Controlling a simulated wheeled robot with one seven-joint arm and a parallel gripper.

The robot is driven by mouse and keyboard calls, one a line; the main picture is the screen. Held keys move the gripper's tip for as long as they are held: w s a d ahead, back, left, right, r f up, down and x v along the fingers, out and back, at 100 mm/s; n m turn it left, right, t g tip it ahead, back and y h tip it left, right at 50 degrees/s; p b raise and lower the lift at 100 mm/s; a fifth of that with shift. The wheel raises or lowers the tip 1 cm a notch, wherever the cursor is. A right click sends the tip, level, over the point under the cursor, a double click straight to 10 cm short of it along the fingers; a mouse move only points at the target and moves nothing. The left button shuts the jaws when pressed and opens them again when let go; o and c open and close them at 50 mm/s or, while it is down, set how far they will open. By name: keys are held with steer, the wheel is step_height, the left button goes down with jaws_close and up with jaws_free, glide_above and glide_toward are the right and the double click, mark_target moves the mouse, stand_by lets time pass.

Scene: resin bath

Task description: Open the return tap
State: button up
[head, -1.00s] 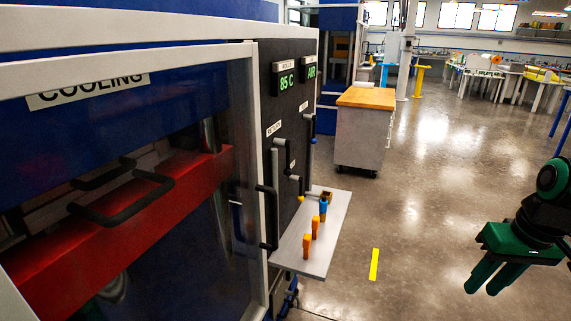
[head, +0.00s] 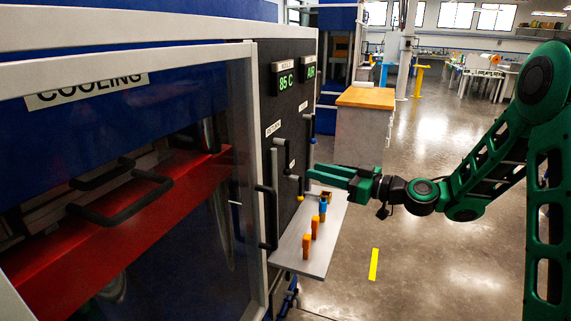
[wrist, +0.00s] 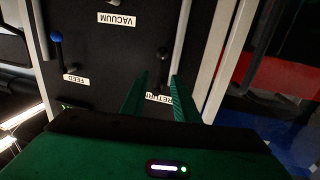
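The return tap (head: 280,142) has a black handle on the dark panel, below its white RETURN label (head: 273,129). In the wrist view, upside down, the RETURN label (wrist: 170,103) is partly covered by a finger. A dark knob-like end, seemingly the return tap's, shows between my fingers there, but is too dim to tell clearly. My gripper (head: 312,171) is green and points left at the panel, above the small shelf. In the wrist view its two fingers (wrist: 160,82) are apart, with the panel ahead. I cannot tell whether they touch the tap.
The blue-ended feed tap (wrist: 56,38) is beside the FEED label (wrist: 76,79). A VACUUM label (wrist: 117,20) is also on the panel. A grey shelf (head: 325,250) holds orange and blue items under my gripper. A wood-topped cabinet (head: 366,97) stands behind; open floor lies right.

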mark_target(287, 167)
steer(key=x, duration=1.1)
steer(key=shift+w+r, duration=0.1)
steer(key=shift+r, duration=0.2)
